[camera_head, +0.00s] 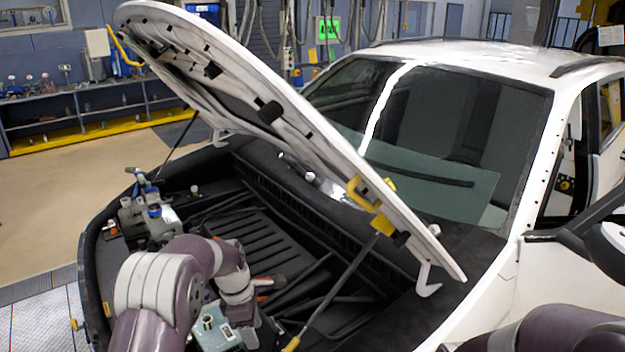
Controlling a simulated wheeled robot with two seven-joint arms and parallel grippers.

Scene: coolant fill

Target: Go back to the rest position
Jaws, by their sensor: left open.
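My left arm reaches in from the bottom left over the open engine bay (245,240) of a white car. My left gripper (247,328) points down at the front of the bay, open, beside a pale grey-green unit (212,328). Its fingertips are small and partly hidden, and I cannot tell whether they touch anything. Part of my right arm shows at the bottom right, but its gripper is out of view.
The raised hood (250,85) slants over the bay, with a prop rod (340,285) and a yellow clamp (370,200). A grey part with blue pieces (150,215) sits at the bay's left. Clear floor (45,210) lies left; shelving (80,110) stands behind.

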